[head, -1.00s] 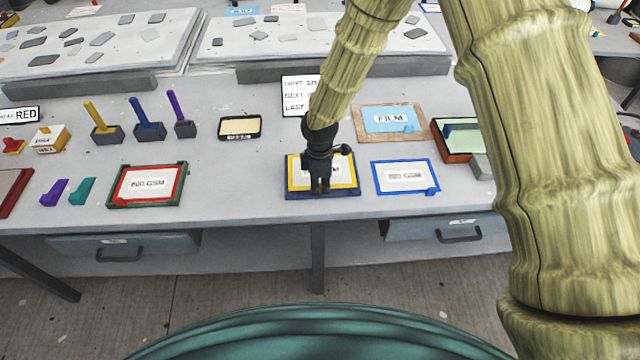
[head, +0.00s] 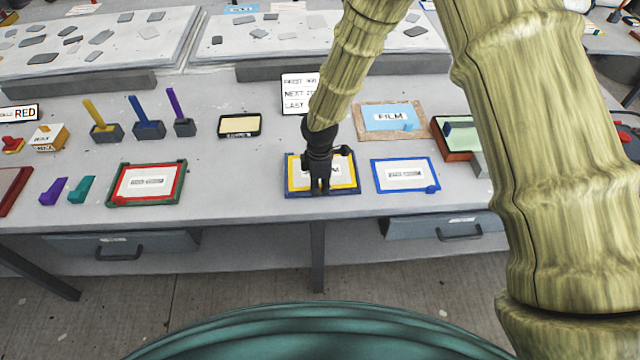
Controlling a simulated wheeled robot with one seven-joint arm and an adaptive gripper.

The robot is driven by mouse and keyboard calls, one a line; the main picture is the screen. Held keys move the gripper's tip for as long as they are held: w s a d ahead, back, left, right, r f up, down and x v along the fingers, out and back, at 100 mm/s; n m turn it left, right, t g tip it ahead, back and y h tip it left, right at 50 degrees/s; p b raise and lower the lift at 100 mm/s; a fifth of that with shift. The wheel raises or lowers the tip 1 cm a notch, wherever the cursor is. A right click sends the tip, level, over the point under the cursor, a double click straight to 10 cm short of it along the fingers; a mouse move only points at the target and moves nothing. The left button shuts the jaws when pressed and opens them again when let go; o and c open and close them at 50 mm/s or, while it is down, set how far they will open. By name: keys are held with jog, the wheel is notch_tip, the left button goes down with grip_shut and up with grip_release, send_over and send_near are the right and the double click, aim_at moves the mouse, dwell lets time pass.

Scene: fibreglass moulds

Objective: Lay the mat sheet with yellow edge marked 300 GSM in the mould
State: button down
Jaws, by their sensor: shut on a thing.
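The mat sheet with the yellow edge (head: 351,184) lies flat on or just over a dark blue tray (head: 323,194) at the front middle of the table. Its label is mostly hidden behind my gripper. My gripper (head: 320,190) points down over the sheet's front part and is shut on it. The fingertips are small and dark, so the exact hold is hard to see. I cannot tell for sure which thing is the mould; an orange-brown box with a pale green inside (head: 463,130) stands at the right, partly hidden by my arm.
A blue-edged sheet (head: 405,175) lies close on the right. A red-edged sheet (head: 147,182) lies in a green frame on the left. Behind stand a FILM board (head: 390,117), a black-rimmed tray (head: 240,125), a text card (head: 298,92) and upright coloured tools (head: 148,117). Table between red and yellow sheets is clear.

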jog(key=shift+f, duration=0.2)
dwell(0.6)
jog(key=c, duration=1.5)
grip_release()
jog(key=shift+o, duration=0.2)
notch_tip(320, 180, up, 12)
jog(key=shift+s, duration=0.1)
